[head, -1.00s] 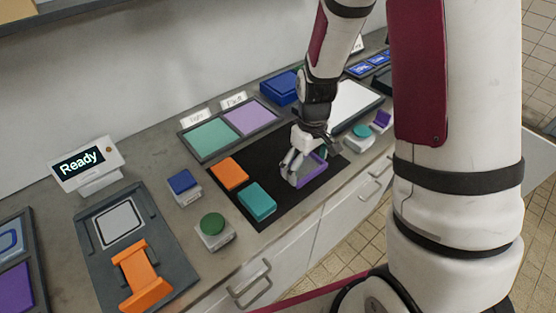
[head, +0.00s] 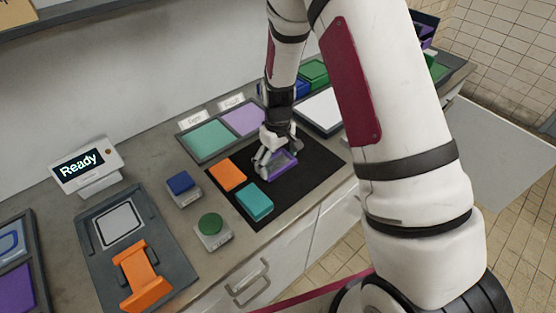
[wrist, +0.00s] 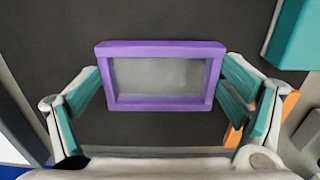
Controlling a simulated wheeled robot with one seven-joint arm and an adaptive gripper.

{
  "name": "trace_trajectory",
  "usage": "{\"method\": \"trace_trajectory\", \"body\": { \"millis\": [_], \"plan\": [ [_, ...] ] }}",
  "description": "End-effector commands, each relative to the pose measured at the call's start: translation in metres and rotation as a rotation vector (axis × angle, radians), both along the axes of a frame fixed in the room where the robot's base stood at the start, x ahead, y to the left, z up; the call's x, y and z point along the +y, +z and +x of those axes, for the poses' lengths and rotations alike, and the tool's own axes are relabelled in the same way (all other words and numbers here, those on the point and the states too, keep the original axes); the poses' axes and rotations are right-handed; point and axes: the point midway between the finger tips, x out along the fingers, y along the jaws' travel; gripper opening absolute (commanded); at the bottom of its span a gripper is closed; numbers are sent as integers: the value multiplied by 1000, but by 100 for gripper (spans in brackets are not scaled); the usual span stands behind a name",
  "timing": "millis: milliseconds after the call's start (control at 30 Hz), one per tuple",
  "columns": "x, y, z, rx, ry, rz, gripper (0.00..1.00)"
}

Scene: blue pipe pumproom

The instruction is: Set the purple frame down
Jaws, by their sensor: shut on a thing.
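The purple frame (wrist: 160,104) is a rectangular ring with a grey see-through middle. In the wrist view it sits between the two teal-padded fingers of my gripper (wrist: 160,95), which is shut on its short sides. In the head view the frame (head: 284,168) is low over the right part of the black mat (head: 312,160), and my gripper (head: 272,162) reaches down to it. I cannot tell whether the frame touches the mat.
On the mat are an orange block (head: 227,176) and a teal block (head: 255,201), left of the frame. Behind is a tray with a green (head: 208,139) and a lilac panel (head: 242,120). The mat right of the frame is clear.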

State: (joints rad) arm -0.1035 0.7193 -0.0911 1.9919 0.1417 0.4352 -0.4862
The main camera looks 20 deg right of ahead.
Motion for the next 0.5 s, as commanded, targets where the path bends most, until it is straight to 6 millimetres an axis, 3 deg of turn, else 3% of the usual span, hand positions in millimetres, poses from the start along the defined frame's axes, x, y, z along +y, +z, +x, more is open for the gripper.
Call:
{"method": "trace_trajectory", "body": {
  "millis": [200,233,267,500],
  "plan": [
    [0,-3,0,1,0,0,62],
    [0,-3,0,1,0,0,93],
    [0,-3,0,1,0,0,100],
    [0,-3,0,1,0,0,100]
  ]
}}
